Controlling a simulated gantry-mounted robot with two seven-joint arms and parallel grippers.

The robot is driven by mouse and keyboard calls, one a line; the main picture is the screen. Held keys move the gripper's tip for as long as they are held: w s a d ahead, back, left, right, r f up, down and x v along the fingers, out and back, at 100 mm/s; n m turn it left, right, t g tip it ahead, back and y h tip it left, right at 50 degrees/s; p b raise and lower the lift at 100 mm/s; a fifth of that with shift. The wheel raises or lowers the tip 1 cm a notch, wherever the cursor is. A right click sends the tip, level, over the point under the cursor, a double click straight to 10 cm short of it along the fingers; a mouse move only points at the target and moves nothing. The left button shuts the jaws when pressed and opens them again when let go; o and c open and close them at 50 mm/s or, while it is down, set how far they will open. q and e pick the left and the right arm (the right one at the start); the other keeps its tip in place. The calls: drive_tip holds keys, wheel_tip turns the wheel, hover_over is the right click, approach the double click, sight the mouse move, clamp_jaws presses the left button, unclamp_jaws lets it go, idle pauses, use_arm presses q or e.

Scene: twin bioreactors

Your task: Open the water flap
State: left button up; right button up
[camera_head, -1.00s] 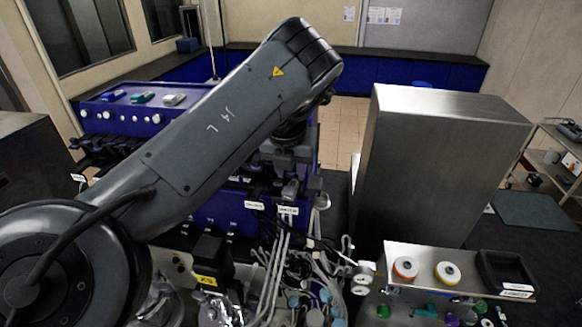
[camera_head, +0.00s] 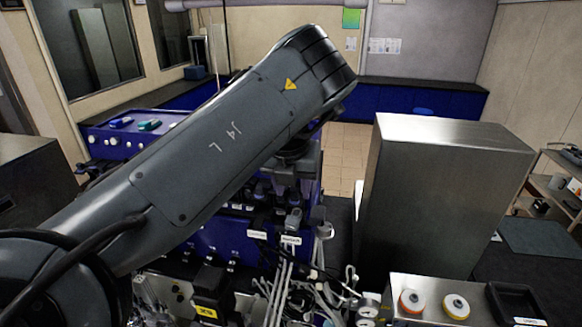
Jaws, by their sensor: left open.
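The blue bioreactor unit (camera_head: 222,238) stands in the middle, with tubes and fittings on its front. Small white tags (camera_head: 290,240) sit on its front; their text is too small to read. I cannot tell which part is the water flap. My left arm crosses the view from lower left and covers much of the unit. My left gripper (camera_head: 290,176) is under the wrist, in front of the unit's dark fittings. It is open, and its fingertips are hard to pick out against them. I cannot tell whether it touches anything. My right gripper is out of view.
A tall steel cabinet (camera_head: 440,190) stands right of the unit. Grey tubes (camera_head: 280,290) hang in front. Open floor lies behind.

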use_arm(q)
drive_tip(key=v, duration=0.6)
drive_tip(key=shift+s+r, duration=0.15)
drive_tip(key=shift+r, duration=0.05)
